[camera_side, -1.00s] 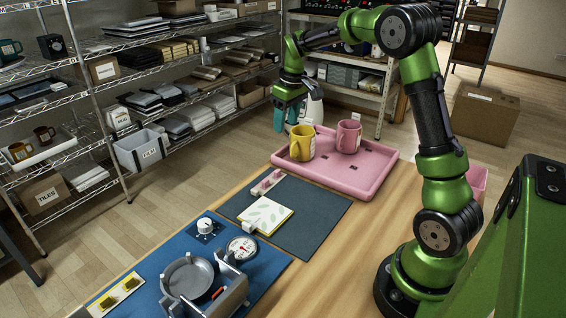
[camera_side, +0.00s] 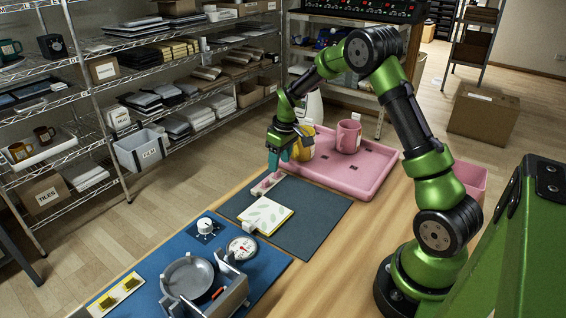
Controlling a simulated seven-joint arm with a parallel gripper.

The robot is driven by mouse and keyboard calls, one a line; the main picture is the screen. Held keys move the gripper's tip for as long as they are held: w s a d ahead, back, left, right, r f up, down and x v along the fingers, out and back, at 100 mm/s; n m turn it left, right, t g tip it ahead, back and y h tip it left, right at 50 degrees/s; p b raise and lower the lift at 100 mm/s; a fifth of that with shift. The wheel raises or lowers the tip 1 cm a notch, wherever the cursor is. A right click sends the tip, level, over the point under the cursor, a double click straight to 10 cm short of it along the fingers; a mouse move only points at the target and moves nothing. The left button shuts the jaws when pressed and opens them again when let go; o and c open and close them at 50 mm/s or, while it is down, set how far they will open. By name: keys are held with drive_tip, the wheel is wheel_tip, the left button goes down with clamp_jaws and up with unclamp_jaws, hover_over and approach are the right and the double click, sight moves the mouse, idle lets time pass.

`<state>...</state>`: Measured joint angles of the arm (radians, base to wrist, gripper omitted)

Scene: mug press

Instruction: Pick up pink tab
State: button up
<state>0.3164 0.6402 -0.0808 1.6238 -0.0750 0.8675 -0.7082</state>
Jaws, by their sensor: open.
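Pink tabs (camera_side: 262,187) sit on a small pale strip at the far left edge of the dark grey mat (camera_side: 312,227). My gripper (camera_side: 274,168) is open and points down just above the far end of that strip. Its teal fingers partly cover the far end of the strip. I cannot tell whether the fingers touch a tab. No tab is seen between the fingers.
A pink tray (camera_side: 368,190) holds a yellow mug (camera_side: 305,150), partly behind my gripper, and a pink mug (camera_side: 348,136). A white leaf-patterned sheet (camera_side: 264,215) lies on the mat. A press (camera_side: 190,280) and gauge (camera_side: 242,247) stand on the blue mat.

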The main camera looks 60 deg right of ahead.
sight(277, 174)
drive_tip(key=f, duration=0.3)
drive_tip(key=shift+w+a+f, duration=0.15)
drive_tip(key=shift+w, duration=0.1)
drive_tip(key=c, duration=0.9)
